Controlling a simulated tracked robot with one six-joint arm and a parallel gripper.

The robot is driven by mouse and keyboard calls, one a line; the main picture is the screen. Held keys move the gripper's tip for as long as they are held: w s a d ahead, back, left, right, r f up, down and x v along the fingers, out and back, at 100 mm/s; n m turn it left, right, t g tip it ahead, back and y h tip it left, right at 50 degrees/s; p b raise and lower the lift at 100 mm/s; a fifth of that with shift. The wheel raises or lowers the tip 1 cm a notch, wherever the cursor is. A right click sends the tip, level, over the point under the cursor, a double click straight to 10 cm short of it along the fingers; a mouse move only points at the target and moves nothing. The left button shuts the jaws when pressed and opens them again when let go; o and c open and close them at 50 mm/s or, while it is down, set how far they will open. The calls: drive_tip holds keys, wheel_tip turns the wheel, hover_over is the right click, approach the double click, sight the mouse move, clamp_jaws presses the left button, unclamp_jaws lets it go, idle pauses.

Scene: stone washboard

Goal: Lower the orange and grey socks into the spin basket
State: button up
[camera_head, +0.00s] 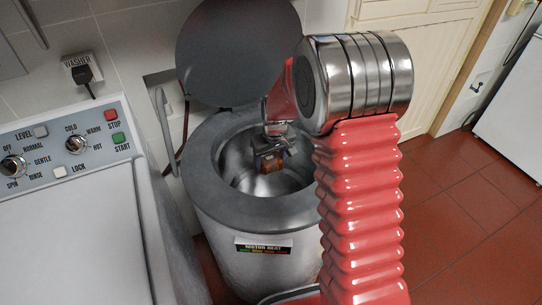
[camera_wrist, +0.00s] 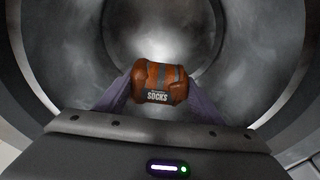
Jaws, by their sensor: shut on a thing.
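The orange and grey socks (camera_wrist: 160,80) are a rolled bundle with a dark label reading SOCKS. My gripper (camera_wrist: 162,90) is shut on them, with a purple-grey finger at each side. In the head view the socks (camera_head: 270,163) show small and partly hidden below my gripper (camera_head: 269,150), inside the mouth of the spin basket (camera_head: 236,165). The basket is a round, shiny metal drum. Its wall (camera_wrist: 75,45) surrounds the socks in the wrist view. I cannot tell how far the socks are above the basket floor.
The spinner's round dark lid (camera_head: 235,50) stands open behind the basket. A wide grey rim (camera_head: 215,195) rings the mouth. A washer (camera_head: 70,230) with a control panel stands close at the left. Red floor tiles (camera_head: 465,200) lie clear at the right.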

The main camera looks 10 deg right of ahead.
sight(273, 173)
drive_tip(key=shift+f, duration=8.2)
drive_tip(key=o, duration=1.3)
drive_tip(key=shift+s+d+r, duration=0.1)
drive_tip(key=shift+s+r, duration=0.35)
drive_tip(key=shift+r, duration=1.8)
drive_tip(key=shift+s+d+r, duration=0.1)
drive_tip(key=shift+s+r, duration=0.3)
drive_tip(key=shift+r, duration=1.8)
drive_tip(key=shift+s+d+r, duration=0.1)
drive_tip(key=shift+s+r, duration=0.35)
drive_tip(key=shift+r, duration=1.8)
